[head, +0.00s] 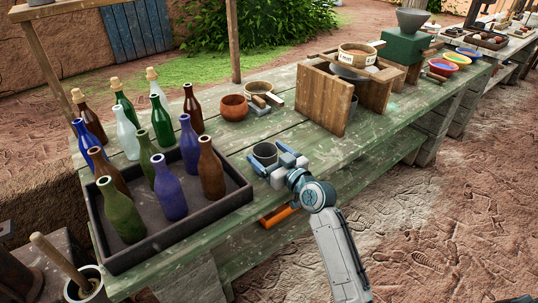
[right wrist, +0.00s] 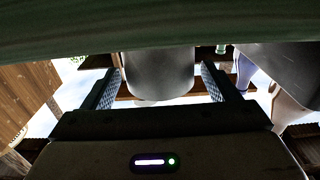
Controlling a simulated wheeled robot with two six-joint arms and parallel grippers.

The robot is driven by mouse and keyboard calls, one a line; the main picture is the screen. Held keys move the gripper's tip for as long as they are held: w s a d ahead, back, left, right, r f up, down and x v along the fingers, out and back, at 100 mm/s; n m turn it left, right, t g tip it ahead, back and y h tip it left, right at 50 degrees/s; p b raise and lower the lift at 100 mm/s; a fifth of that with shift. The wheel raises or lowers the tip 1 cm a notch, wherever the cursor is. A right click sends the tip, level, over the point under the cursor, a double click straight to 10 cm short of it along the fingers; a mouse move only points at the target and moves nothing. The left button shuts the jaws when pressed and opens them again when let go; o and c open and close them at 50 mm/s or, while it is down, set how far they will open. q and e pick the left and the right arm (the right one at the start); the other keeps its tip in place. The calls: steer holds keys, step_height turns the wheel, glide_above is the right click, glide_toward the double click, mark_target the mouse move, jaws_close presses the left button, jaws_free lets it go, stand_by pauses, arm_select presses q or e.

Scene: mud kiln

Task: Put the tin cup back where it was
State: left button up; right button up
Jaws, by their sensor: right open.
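The tin cup (head: 265,151) is a small grey metal cup standing upright on the green plank table (head: 240,135), just right of the bottle tray. My right gripper (head: 272,161) is low over the tabletop at the cup, with its jaws open. In the right wrist view, which looks upside down with the tabletop along the top, the cup (right wrist: 158,75) stands between the two fingers. No grip on it shows. The cup's near side is partly hidden by the gripper in the head view. My left gripper is not in view.
A dark tray (head: 240,196) with several glass bottles stands left of the cup. A reddish clay bowl (head: 234,107) is behind it. A wooden crate (head: 324,97) stands to the right. Bare tabletop lies between the cup and the crate.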

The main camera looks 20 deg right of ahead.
steer(key=shift+v, duration=1.15)
steer(key=v, duration=0.8)
steer(key=s+d+f+m+g+h, duration=0.15)
steer(key=s+f+g, duration=0.3)
steer(key=f, duration=0.75)
steer(key=s+d+f+g+h, duration=0.1)
steer(key=s+f+g+h, duration=0.3)
steer(key=f, duration=0.9)
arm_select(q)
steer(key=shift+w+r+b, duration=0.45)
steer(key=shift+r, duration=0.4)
arm_select(e)
steer(key=s+d+f+m+g, duration=0.1)
steer(key=s+f+g, duration=0.2)
steer(key=s+f, duration=0.6)
steer(key=s+d+f+m+g+h, duration=0.1)
steer(key=s+d+f+g, duration=0.1)
steer(key=s+f, duration=0.7)
steer(key=s+g, duration=0.1)
steer(key=s, duration=0.2)
steer(key=shift+s+d, duration=0.3)
steer(key=shift+h, duration=0.25)
